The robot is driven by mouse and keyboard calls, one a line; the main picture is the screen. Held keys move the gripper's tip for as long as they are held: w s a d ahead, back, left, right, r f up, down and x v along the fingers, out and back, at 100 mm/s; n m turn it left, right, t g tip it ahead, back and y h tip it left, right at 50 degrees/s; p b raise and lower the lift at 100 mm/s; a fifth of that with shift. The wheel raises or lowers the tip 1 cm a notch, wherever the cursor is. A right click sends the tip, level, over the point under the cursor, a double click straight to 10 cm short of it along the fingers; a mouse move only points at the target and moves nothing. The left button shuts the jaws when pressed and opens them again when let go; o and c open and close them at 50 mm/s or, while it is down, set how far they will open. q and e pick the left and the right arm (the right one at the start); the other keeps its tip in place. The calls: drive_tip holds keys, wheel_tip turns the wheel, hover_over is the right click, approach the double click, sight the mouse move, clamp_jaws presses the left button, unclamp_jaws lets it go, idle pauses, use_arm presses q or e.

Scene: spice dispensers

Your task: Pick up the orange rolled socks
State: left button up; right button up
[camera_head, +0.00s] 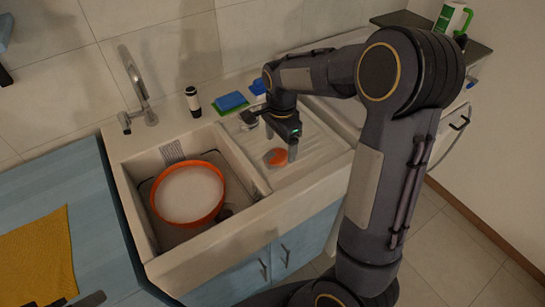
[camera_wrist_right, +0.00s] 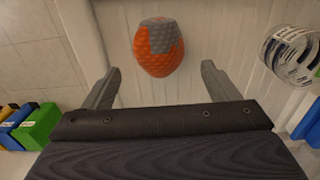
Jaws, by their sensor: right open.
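The orange rolled socks (camera_head: 276,157) lie on the white drainboard to the right of the sink basin. In the right wrist view the orange rolled socks (camera_wrist_right: 158,47) show as an orange and grey bundle, ahead of the fingertips and roughly centred between them. My right gripper (camera_head: 281,148) is over the drainboard, close to the socks, pointing down. Its two fingers stand apart with nothing between them in the right wrist view (camera_wrist_right: 159,80). My left gripper does not show clearly.
An orange-rimmed pot (camera_head: 190,193) sits in the sink basin (camera_head: 146,222), left of the socks. A faucet (camera_head: 139,92), a dark bottle (camera_head: 193,101) and blue and green sponges (camera_head: 231,102) stand behind. A yellow cloth (camera_head: 38,262) lies on the blue counter (camera_head: 98,230).

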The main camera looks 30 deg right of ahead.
sight(280, 150)
wheel_tip(280, 150, down, 5)
drive_tip(key=shift+r, duration=0.1)
drive_tip(key=c, duration=1.1)
